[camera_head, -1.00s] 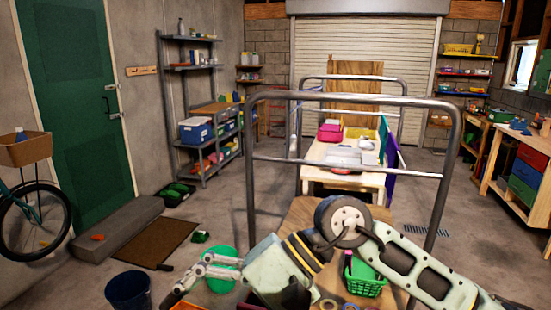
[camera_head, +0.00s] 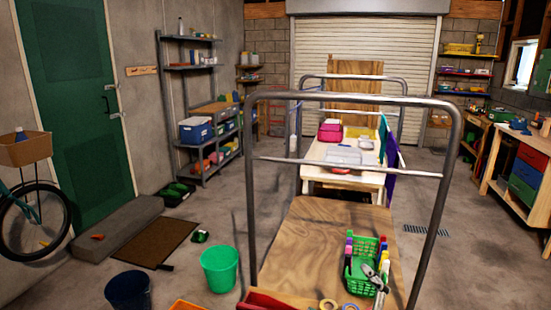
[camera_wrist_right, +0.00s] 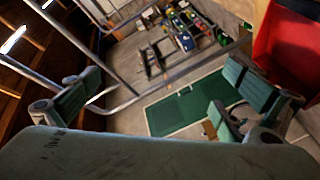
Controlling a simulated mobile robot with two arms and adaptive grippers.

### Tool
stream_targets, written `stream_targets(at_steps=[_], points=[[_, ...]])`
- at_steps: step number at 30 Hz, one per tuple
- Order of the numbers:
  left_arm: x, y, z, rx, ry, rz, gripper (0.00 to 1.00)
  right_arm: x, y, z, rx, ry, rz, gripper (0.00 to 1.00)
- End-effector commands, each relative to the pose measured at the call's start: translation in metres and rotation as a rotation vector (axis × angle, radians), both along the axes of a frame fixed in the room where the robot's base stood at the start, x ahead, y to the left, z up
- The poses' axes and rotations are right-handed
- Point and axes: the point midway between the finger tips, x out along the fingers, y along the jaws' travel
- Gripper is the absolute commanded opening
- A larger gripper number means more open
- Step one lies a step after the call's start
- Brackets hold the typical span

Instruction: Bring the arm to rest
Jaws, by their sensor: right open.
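My right gripper (camera_wrist_right: 163,82) shows in the right wrist view, its two green-grey fingers spread wide apart. Nothing is held between them; through the gap I see the distant green door (camera_wrist_right: 190,105) and shelves. The right arm and gripper are out of the head view. My left gripper is in neither view.
A cart with a metal rail (camera_head: 350,98) and wooden deck (camera_head: 312,235) stands ahead. It carries a green basket (camera_head: 361,288) with markers and a grey tool. A red surface (camera_wrist_right: 290,50) is close at the right wrist view's upper right. A green bucket (camera_head: 220,268) stands left.

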Motion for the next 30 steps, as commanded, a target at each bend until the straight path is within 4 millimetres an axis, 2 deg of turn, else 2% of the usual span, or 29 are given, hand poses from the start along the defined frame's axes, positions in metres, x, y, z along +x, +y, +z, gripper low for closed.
stream_targets(at_steps=[1,3,6,9,12,15,20,21,24,26,30], points=[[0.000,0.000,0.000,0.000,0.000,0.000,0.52,-0.015,-0.013,-0.036,0.078,0.133,-0.045,1.00],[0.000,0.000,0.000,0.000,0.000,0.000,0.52,-0.040,-0.029,-0.081,0.179,0.307,-0.113,1.00],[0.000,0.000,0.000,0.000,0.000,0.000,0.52,-0.084,-0.045,-0.137,0.306,0.535,-0.216,1.00],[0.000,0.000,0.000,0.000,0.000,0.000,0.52,-0.130,-0.055,-0.177,0.401,0.724,-0.310,1.00],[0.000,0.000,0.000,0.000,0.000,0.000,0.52,-0.173,-0.061,-0.205,0.472,0.877,-0.395,1.00],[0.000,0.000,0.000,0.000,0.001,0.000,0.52,-0.212,-0.065,-0.224,0.525,1.006,-0.474,1.00],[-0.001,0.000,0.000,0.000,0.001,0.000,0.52,-0.274,-0.068,-0.245,0.590,1.192,-0.595,1.00],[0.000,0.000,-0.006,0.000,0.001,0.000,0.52,-0.265,-0.067,-0.264,0.585,1.185,-0.589,1.00],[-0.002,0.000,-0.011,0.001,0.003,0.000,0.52,-0.257,-0.066,-0.296,0.579,1.192,-0.589,1.00],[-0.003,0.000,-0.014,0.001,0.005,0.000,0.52,-0.255,-0.066,-0.317,0.575,1.199,-0.591,1.00],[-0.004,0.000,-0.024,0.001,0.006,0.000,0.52,-0.251,-0.064,-0.373,0.567,1.216,-0.594,1.00]])
